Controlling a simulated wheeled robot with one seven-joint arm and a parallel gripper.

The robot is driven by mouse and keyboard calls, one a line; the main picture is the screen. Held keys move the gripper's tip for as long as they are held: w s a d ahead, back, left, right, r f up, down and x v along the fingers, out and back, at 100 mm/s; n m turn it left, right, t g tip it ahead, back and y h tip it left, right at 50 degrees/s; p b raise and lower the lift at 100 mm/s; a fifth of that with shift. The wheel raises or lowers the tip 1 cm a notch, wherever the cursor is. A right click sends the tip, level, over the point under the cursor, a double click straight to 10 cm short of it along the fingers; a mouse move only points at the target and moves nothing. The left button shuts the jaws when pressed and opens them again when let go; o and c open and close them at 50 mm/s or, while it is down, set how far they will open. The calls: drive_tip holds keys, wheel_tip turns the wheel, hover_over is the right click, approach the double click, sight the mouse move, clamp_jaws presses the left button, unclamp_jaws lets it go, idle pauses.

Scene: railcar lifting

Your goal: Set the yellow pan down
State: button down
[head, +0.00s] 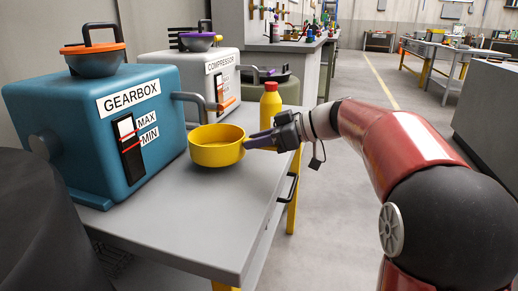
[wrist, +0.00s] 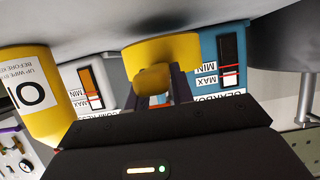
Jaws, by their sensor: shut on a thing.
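The yellow pan (head: 216,146) is at the right part of the grey bench (head: 205,215), in front of the blue gearbox box (head: 100,125). My gripper (head: 262,141) is shut on the pan's handle from the right side. The pan looks upright. I cannot tell whether its underside touches the bench top. In the wrist view, which appears upside down, the yellow pan (wrist: 163,52) is straight ahead of my gripper (wrist: 155,90), with its handle between the fingers.
A yellow bottle with a red cap (head: 270,105) stands just behind my gripper. The white compressor box (head: 200,75) stands behind the gearbox. An orange-rimmed bowl (head: 93,60) sits on the gearbox. The bench front is clear; a dark rounded object (head: 40,225) stands at lower left.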

drive_tip(key=shift+d+f, duration=0.15)
drive_tip(key=shift+f, duration=1.1)
drive_tip(key=shift+f, duration=0.15)
drive_tip(key=c, duration=1.2)
unclamp_jaws()
